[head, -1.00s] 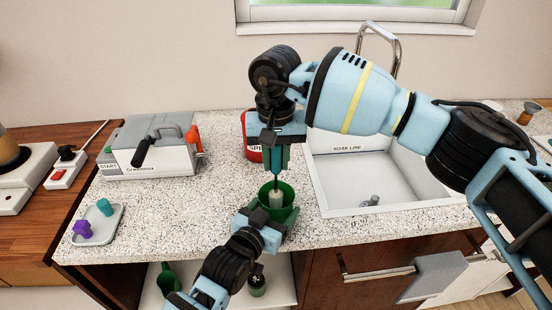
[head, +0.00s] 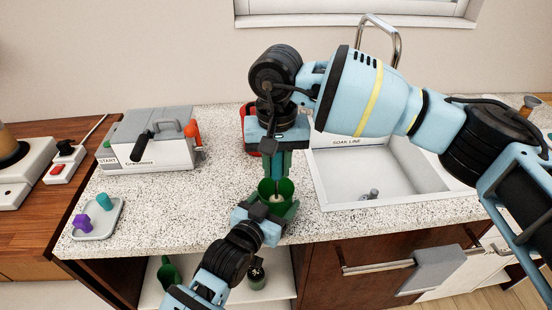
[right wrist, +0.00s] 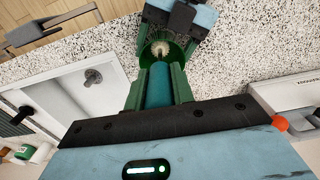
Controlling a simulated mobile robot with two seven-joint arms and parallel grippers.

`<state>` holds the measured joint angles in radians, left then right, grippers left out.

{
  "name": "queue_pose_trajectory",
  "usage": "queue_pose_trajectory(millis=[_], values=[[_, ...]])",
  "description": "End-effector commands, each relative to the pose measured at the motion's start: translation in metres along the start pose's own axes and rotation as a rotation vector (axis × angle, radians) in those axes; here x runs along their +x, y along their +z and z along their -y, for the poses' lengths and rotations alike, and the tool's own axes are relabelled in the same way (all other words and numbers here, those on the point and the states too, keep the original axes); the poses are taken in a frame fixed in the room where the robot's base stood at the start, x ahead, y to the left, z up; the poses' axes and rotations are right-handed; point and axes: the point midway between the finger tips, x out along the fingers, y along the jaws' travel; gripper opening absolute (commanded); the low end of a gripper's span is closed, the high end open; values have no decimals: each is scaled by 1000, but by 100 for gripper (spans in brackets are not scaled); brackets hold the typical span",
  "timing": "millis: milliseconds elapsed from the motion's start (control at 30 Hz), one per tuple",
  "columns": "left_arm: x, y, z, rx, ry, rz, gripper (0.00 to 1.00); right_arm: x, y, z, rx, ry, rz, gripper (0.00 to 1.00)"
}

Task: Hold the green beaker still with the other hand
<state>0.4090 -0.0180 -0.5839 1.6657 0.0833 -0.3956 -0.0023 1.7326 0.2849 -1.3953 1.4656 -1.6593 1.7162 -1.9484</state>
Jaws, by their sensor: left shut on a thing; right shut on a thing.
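The green beaker (head: 286,187) is near the counter's front edge, with a pale upright piece inside it. My left gripper (head: 268,208) is shut on the beaker from the front; it also shows at the top of the right wrist view (right wrist: 182,14).
A grey tray (head: 100,233) with a purple piece (head: 82,221) and a teal piece (head: 103,200) is at left. A grey-white machine (head: 150,145) stands behind it. A sink (head: 360,190) is at right. A red container (head: 246,140) is behind my right gripper. The counter's middle left is clear.

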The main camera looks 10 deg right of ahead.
Motion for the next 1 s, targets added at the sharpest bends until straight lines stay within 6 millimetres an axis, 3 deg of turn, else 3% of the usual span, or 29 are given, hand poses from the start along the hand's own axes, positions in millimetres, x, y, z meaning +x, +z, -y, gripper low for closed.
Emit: queue_pose_trajectory(millis=[367,1000], values=[[0,0,0,0,0,1,46,-6,0,0,0,-1,-1,0],[0,1,0,0,-1,1,46,-60,0,0,-1,0,-1,0]])
